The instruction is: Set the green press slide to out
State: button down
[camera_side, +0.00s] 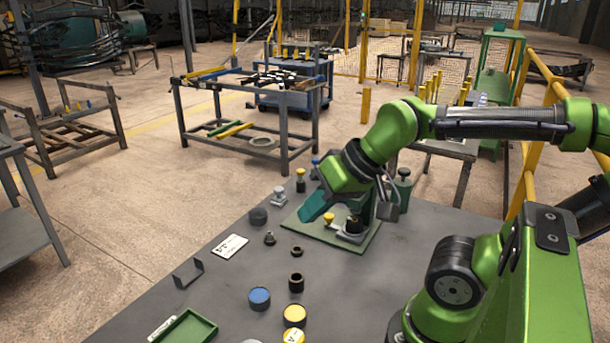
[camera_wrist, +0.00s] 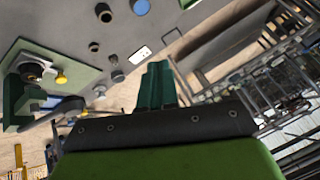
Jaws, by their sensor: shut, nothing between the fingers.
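The green press stands on the grey table, with a flat green base plate (camera_side: 360,245) and a dark green post (camera_side: 403,185) at its right. On the plate is a grey seat with a black round part (camera_side: 353,225), and a yellow knob (camera_side: 329,218) just left of it. In the wrist view the base plate (camera_wrist: 72,58), the black round part (camera_wrist: 32,70) and the yellow knob (camera_wrist: 61,77) show at left. My gripper (camera_side: 310,212) is shut and empty, above the plate's left part; its teal fingers (camera_wrist: 157,72) are together in the wrist view, apart from the knob. I cannot tell how far out the slide is.
A yellow-topped black post (camera_side: 300,180) and a grey fitting (camera_side: 279,197) stand behind left. A white card (camera_side: 231,246), blue-topped cylinder (camera_side: 259,298), yellow-topped cylinder (camera_side: 294,315) and green tray (camera_side: 186,330) lie nearer the front.

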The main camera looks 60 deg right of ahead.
dwell(0.4)
jog(key=c, duration=1.6)
grip_release()
jog(key=o, duration=0.7)
jog(key=w+d+m+g+h, duration=0.1)
jog(key=w+d, duration=0.3)
jog(key=shift+d+f, duration=0.2)
jog(key=shift+o, duration=0.5)
jog(key=w+d+f+m+g, duration=0.1)
jog(key=w+d, duration=0.1)
jog(key=d, duration=0.3)
jog(key=w+d+f+m+g+h, duration=0.1)
jog(key=w+d+f+g, duration=0.1)
jog(key=w+d, duration=0.1)
jog(key=shift+w+d+f, duration=0.25)
jog(key=shift+d+f, duration=0.05)
jog(key=shift+d, duration=0.6)
jog(key=m+g, duration=0.2)
jog(key=g, duration=0.1)
send_over(329, 215)
notch_tip(329, 215, down, 10)
jog(key=shift+a+r, duration=0.1)
jog(key=shift+r, duration=0.1)
notch_tip(329, 215, down, 8)
jog(key=shift+r, duration=0.25)
jog(key=shift+c, duration=0.2)
grip_shut()
